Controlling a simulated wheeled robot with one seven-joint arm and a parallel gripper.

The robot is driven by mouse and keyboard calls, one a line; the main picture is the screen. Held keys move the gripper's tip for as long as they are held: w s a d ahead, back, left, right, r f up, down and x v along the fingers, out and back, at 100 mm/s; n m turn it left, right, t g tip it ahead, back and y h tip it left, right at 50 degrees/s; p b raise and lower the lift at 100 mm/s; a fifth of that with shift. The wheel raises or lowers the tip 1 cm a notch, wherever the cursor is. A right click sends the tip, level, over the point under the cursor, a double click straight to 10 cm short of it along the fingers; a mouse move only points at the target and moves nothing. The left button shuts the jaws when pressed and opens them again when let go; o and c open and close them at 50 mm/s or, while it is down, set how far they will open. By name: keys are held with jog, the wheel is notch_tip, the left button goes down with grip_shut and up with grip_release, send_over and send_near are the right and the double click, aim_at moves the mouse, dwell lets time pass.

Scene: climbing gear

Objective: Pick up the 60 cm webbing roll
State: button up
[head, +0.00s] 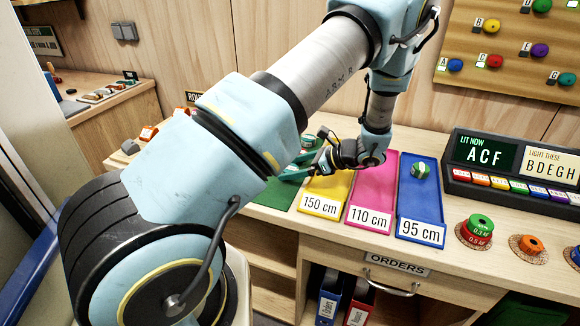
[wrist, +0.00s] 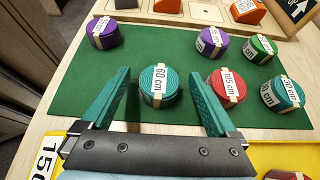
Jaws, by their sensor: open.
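The 60 cm webbing roll (wrist: 158,86) is teal with a white label band reading "60 cm". It lies flat on the green mat (wrist: 75,90) in the wrist view. My gripper (wrist: 161,74) is open, with one teal finger left of the roll and the other right of it, between it and the red 105 cm roll (wrist: 228,86). I cannot tell how high the fingers are above the mat. In the head view my gripper (head: 303,167) is over the mat's right end, and my arm hides most of the mat.
Purple rolls (wrist: 103,33) (wrist: 211,41), a green roll (wrist: 259,48) and a teal 90 cm roll (wrist: 282,94) share the mat. Yellow 150 cm (head: 325,192), magenta 110 cm (head: 376,187) and blue 95 cm (head: 422,205) trays stand to the right.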

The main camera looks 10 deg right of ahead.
jog(key=shift+w+a+f, duration=0.25)
jog(key=shift+a+f, duration=0.05)
jog(key=shift+a, duration=0.15)
jog(key=c, duration=1.5)
